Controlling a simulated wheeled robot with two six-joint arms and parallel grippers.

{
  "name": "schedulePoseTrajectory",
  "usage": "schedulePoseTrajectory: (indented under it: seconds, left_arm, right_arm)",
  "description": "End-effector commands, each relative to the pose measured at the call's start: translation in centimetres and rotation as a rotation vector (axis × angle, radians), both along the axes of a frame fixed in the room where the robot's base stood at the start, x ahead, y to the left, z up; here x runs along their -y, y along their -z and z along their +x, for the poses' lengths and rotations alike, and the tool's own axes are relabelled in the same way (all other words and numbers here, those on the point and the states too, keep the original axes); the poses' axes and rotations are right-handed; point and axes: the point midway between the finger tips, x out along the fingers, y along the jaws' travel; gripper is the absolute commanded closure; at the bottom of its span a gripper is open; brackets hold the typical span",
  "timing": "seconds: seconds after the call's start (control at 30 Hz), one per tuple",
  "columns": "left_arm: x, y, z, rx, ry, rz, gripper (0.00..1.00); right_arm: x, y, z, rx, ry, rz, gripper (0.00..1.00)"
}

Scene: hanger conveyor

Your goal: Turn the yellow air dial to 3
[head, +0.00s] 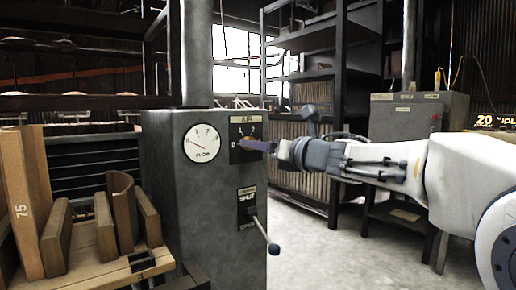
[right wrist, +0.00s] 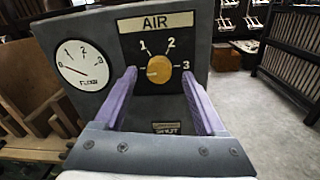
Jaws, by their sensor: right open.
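The yellow air dial (right wrist: 158,69) is a round knob on a black plate under the AIR label, on the front of a grey cabinet. In the right wrist view, 1, 2 and 3 show around it; a small dark mark on the knob points left, below the 1. The 0 is hidden there by a finger, but shows in the head view, where the dial (head: 247,141) is partly covered. My right gripper (right wrist: 159,75) is open, its purple fingers on either side of the dial; I cannot tell whether they touch it. My left gripper is not in view.
A white FLOW gauge (head: 202,143), its needle near 0, sits left of the dial. A SHUT lever (head: 262,230) sticks out below. A wooden rack (head: 125,265) with upright boards stands left of the cabinet. The floor (head: 300,235) to the right is clear.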

Motion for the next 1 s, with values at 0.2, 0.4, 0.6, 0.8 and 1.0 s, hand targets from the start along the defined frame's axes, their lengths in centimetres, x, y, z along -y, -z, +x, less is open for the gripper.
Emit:
schedulePoseTrajectory:
  seconds: [0.2,0.4,0.6,0.8,1.0]
  left_arm:
    - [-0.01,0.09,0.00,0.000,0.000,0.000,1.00]
    - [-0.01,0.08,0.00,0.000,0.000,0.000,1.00]
    - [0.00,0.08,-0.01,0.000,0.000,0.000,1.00]
    - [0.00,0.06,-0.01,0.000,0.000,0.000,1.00]
    - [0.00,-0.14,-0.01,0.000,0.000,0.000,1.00]
  right_arm:
    - [-0.81,0.04,0.93,-0.001,0.000,-0.001,0.27]
    - [-0.79,0.02,0.93,0.000,0.001,0.000,0.27]
    - [-0.74,0.01,0.92,-0.001,0.001,0.001,0.96]
    - [-0.71,-0.01,0.91,-0.004,0.001,0.005,1.00]
    - [-0.68,-0.05,0.92,-0.033,0.002,0.044,1.00]
